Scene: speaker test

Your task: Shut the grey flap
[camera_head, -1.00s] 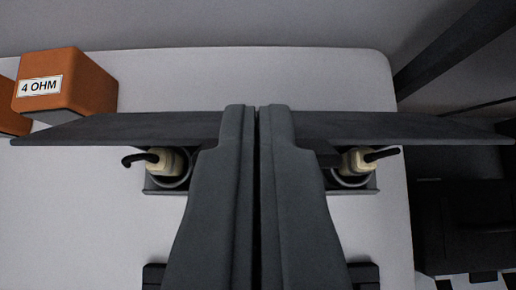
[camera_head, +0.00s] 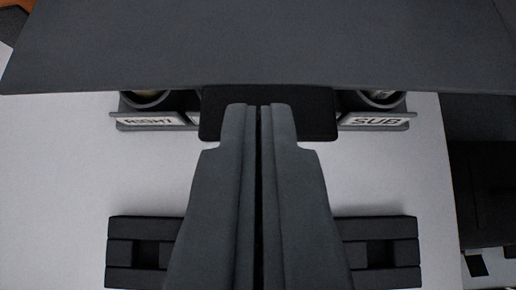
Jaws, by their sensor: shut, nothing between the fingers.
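The grey flap (camera_head: 258,45) is a wide dark panel across the top of the view, its broad face showing. Its lower edge runs just above my fingertips. A black tab (camera_head: 318,118) shows below that edge, behind my fingers. My gripper (camera_head: 258,106) is shut and empty, with its tips overlapping the tab in the picture. I cannot tell whether they touch it. Under the flap edge, a holder labelled RIGHT (camera_head: 146,123) shows on the left and one labelled SUB (camera_head: 375,121) on the right. Round sockets behind them are mostly hidden by the flap.
A white surface (camera_head: 60,190) lies below and is largely bare. A dark structure (camera_head: 490,180) stands beyond its right edge. A sliver of an orange box (camera_head: 14,24) shows at the top left corner.

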